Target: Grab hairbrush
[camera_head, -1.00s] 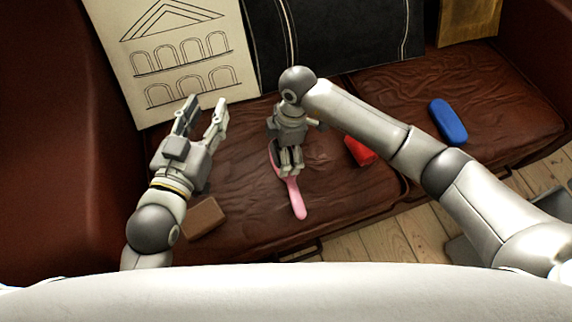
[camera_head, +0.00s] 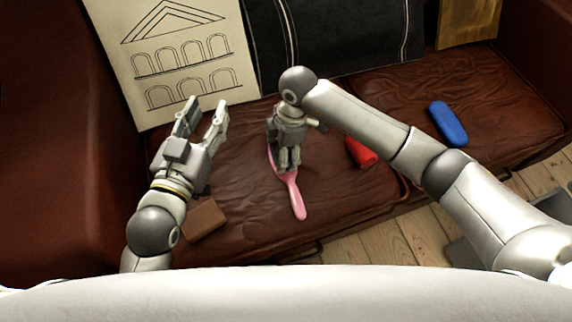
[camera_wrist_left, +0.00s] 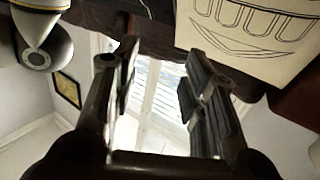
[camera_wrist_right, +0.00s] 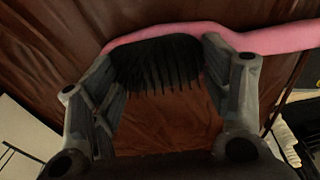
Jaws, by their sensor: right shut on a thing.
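The hairbrush (camera_head: 297,196) lies on the brown couch seat, its pink handle pointing toward the front edge. My right gripper (camera_head: 289,166) reaches down over its head end, which is partly hidden by the fingers. In the right wrist view the black bristles of the hairbrush (camera_wrist_right: 156,64) sit between the fingers of my right gripper (camera_wrist_right: 168,58), and the pink handle runs off to the right. The right gripper is shut on the hairbrush. My left gripper (camera_head: 207,108) is open and empty above the seat's left part, with its fingers apart in the left wrist view (camera_wrist_left: 162,72).
A red object (camera_head: 361,152) lies right of the hairbrush, partly behind my right arm. A blue case (camera_head: 448,123) lies on the right cushion. A brown block (camera_head: 204,220) lies near my left arm. A drawing board (camera_head: 183,55) and a black cushion (camera_head: 335,40) lean on the backrest.

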